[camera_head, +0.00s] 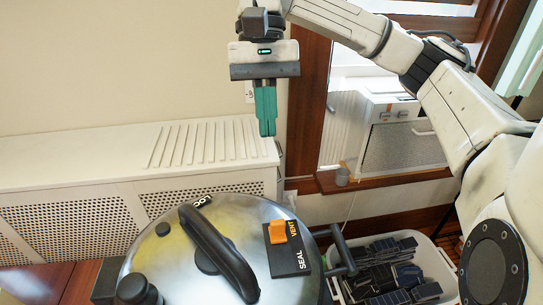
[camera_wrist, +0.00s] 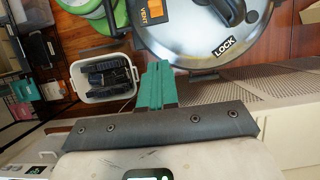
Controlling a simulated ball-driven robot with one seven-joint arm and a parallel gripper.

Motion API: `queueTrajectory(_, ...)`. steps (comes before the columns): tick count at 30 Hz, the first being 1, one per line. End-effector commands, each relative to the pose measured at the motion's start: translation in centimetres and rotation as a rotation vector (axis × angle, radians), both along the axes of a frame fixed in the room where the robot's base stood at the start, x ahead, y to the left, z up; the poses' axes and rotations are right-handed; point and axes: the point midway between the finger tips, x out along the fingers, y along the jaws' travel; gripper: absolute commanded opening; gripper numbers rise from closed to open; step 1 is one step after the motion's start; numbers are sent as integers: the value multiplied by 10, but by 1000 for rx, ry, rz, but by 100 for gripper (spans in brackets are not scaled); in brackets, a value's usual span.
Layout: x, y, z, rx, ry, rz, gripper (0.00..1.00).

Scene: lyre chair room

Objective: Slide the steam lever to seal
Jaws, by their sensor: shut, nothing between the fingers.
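The steam lever (camera_head: 277,231) is an orange slider on a black plate (camera_head: 290,262) on the lid of a silver pressure cooker (camera_head: 150,250). The plate reads VENT at its far end and SEAL at its near end, and the lever sits at the VENT end. My gripper (camera_head: 267,133) has teal fingers, closed together and empty. It points down above and behind the cooker, apart from the lever. In the wrist view my gripper (camera_wrist: 156,66) is below the lid, and the orange lever (camera_wrist: 152,10) is cut by the top edge.
A black curved lid handle (camera_head: 218,252) stands left of the lever, and a dark side handle (camera_head: 342,248) sticks out at right. A white bin (camera_head: 437,262) of dark items is right of the cooker. A white radiator cover (camera_head: 90,155) lies behind.

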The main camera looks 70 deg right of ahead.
Motion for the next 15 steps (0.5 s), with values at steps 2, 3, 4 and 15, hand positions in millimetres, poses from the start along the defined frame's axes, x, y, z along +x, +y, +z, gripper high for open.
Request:
queueTrajectory(2,-3,3,-9,2,2,0,0)
queueTrajectory(3,-4,5,-14,2,1,1,0)
queueTrajectory(4,-5,7,-19,2,1,1,0)
queueTrajectory(15,-20,30,-85,5,0,0,0)
